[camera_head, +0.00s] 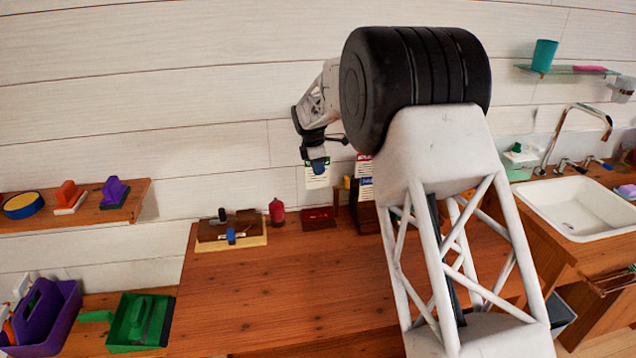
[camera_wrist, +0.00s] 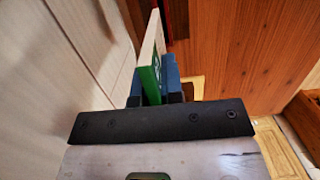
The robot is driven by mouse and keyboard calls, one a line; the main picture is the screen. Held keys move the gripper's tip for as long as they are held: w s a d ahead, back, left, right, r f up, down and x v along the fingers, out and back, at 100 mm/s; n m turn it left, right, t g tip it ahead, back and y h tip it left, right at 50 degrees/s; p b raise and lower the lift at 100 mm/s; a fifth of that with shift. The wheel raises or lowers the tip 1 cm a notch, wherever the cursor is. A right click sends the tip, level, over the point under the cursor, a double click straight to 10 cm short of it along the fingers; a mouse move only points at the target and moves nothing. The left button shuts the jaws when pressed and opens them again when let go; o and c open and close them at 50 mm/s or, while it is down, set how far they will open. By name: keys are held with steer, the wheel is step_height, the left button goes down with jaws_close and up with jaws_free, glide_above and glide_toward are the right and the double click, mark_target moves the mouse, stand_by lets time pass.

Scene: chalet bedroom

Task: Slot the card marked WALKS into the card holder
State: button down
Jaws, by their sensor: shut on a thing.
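My gripper (camera_head: 317,163) is shut on a card (camera_head: 317,179) with a white body and a green top band. The card hangs down from the jaws, above the back of the wooden table and close to the wall. In the wrist view the card (camera_wrist: 149,62) stands edge-on between the fingers of my gripper (camera_wrist: 157,88). Its lettering is too small to read. A dark wooden holder (camera_head: 368,218) with cards (camera_head: 364,166) in it, with red and blue bands, stands to the right of the held card. My arm hides part of the holder, and its free slots cannot be made out.
The wooden table (camera_head: 290,290) is mostly clear in front. At its back stand a wooden block with a pale base (camera_head: 230,243), a red bottle (camera_head: 277,212) and a dark red box (camera_head: 318,218). A sink (camera_head: 580,205) is at the right and a shelf (camera_head: 90,222) at the left.

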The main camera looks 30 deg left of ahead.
steer(key=shift+r, duration=2.5)
steer(key=shift+d, duration=0.1)
steer(key=s+d+f, duration=0.2)
steer(key=d+f, duration=0.2)
steer(key=d, duration=0.5)
steer(key=s+d+f, duration=0.2)
steer(key=d+f, duration=0.2)
steer(key=d, duration=0.5)
steer(key=s+d+f, duration=0.2)
steer(key=d+f, duration=0.3)
steer(key=d, duration=0.5)
steer(key=shift+s, duration=0.35)
steer(key=shift+w+f, duration=0.1)
steer(key=w+a+f, duration=0.1)
steer(key=w+a, duration=0.7)
steer(key=w, duration=0.5)
steer(key=shift+w+a+f, duration=0.15)
steer(key=shift+a+f, duration=0.1)
steer(key=shift+a, duration=0.15)
steer(key=shift+f, duration=1.75)
